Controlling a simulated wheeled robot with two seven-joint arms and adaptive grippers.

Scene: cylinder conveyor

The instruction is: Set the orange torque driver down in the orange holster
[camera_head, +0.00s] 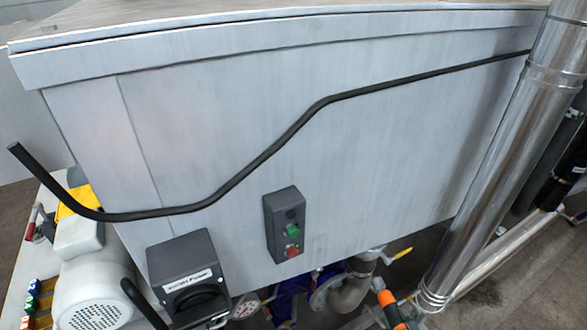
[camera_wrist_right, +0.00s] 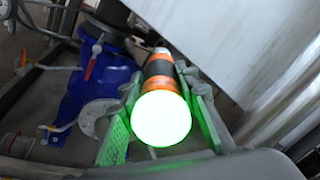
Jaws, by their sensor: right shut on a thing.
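The orange torque driver (camera_wrist_right: 159,82) has a dark band and an end glowing pale green-white. In the right wrist view it lies between the fingers of my right gripper (camera_wrist_right: 160,88), which is shut on it. The glow tints the fingers green. The driver also shows small at the bottom edge of the head view (camera_head: 388,304), right of centre, in front of the pipework below the metal housing. Most of my right gripper is cut off there. I cannot make out the orange holster in either view. My left gripper is not in view.
A large metal housing (camera_head: 230,130) fills the head view, with a black cable and a button box (camera_head: 285,225). A thick steel pipe (camera_head: 490,160) stands at right. A white motor (camera_head: 95,295) is at lower left. Blue pump parts (camera_wrist_right: 95,85) lie left of the driver.

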